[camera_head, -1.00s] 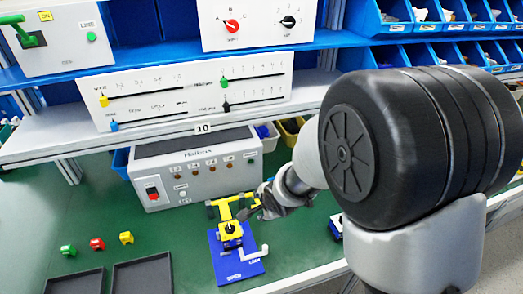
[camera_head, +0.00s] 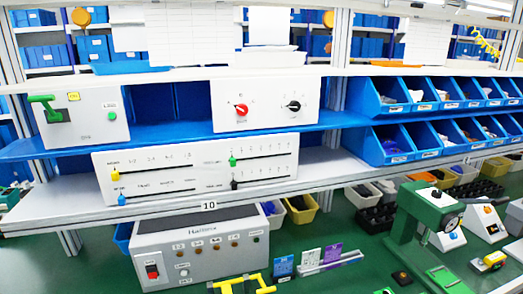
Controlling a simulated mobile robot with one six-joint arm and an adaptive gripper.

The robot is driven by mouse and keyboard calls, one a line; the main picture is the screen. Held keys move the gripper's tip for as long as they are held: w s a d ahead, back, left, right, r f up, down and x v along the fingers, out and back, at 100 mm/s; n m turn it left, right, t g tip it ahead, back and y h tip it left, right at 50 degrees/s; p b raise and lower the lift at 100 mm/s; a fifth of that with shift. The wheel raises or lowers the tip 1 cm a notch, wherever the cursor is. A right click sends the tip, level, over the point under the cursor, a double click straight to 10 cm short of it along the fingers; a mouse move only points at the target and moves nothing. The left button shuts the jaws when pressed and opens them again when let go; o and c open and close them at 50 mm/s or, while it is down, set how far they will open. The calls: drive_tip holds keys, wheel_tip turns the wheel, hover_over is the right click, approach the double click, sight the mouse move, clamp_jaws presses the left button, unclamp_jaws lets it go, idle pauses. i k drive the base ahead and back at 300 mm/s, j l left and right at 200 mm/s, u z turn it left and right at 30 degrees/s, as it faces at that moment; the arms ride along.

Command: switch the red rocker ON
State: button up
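The red rocker (camera_head: 152,271) sits in a dark frame at the lower left of the front of a grey control box (camera_head: 205,262). The box stands on the green table under the shelf, and its front faces me. The rocker is too small in view to tell which side is pressed. Small labels and a row of brown round sockets show on the same panel. My gripper and arm are not in this view.
Part of a yellow fixture (camera_head: 245,285) stands in front of the box at the bottom edge. A slider panel (camera_head: 195,170) sits on the shelf above. A green drill-press-like machine (camera_head: 420,225) stands at right. Small bins stand behind the box's right side.

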sight(152, 272)
drive_tip(key=u, duration=1.3)
